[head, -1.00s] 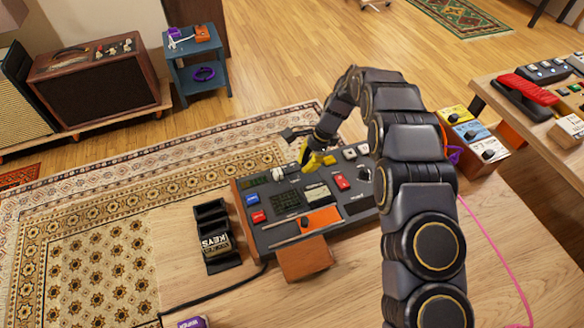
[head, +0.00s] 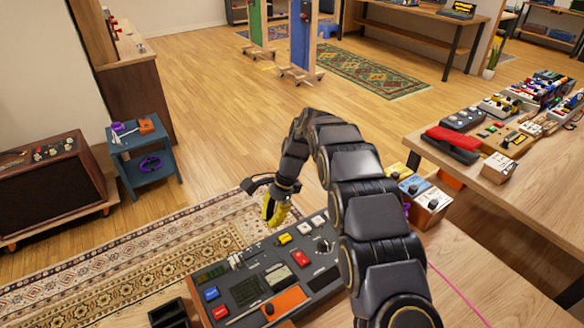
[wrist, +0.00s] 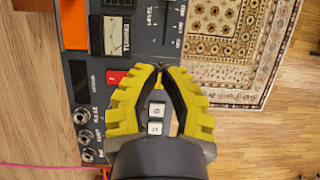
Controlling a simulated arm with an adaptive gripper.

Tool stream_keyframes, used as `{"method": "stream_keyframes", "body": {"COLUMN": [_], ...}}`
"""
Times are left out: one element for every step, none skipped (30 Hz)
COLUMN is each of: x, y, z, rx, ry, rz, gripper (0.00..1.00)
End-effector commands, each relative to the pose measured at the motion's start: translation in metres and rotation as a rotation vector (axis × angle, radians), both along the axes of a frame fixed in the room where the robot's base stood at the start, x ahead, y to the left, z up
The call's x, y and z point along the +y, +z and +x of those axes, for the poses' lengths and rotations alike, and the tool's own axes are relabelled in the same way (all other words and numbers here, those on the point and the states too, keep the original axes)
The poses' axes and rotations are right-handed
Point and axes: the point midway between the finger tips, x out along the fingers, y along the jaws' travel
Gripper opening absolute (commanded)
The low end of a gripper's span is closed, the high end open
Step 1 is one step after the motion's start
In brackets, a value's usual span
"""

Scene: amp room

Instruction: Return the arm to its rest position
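My gripper (head: 275,208) has yellow fingers and hangs over the far edge of a dark grey control console (head: 325,277). In the wrist view, my gripper (wrist: 160,72) shows both yellow fingers with a narrow gap between the tips. Nothing is held. Two white buttons (wrist: 156,119) of the console show through the gap, below the fingers. My arm (head: 355,185) arches up from the bottom right and bends down to the gripper.
A pedal table (head: 500,190) with a red pedal (head: 455,140) stands at the right. A blue side table (head: 142,158) and a brown amplifier (head: 45,180) stand at the left. A patterned rug (head: 150,265) lies behind the console.

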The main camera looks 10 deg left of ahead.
Motion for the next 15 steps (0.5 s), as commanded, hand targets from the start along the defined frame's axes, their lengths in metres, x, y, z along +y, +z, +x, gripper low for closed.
{"method": "stream_keyframes", "body": {"x": [0.0,0.0,-0.001,-0.003,-0.005,-0.01,-0.015,-0.02,-0.03,-0.038,-0.046,-0.057,-0.066,-0.074,-0.086], "y": [0.0,0.0,0.002,0.004,0.007,0.013,0.018,0.025,0.036,0.044,0.054,0.065,0.074,0.082,0.092], "z": [0.0,0.0,0.0,-0.001,-0.002,-0.003,-0.005,-0.007,-0.011,-0.015,-0.02,-0.027,-0.033,-0.039,-0.049], "rx": [0.0,0.0,-0.001,-0.004,-0.008,-0.013,-0.018,-0.027,-0.041,-0.046,-0.059,-0.07,-0.081,-0.091,-0.1], "ry": [0.0,0.0,0.002,0.004,0.009,0.019,0.028,0.04,0.057,0.074,0.092,0.117,0.136,0.157,0.183], "rz": [0.0,0.0,0.0,0.0,-0.001,-0.002,-0.003,-0.003,-0.004,-0.007,-0.009,-0.012,-0.015,-0.017,-0.02], "gripper": [0.0,0.0,0.0,0.0,0.0,0.0,0.0,0.0,0.0,0.0,0.0,0.0,0.0,0.0,0.0]}}
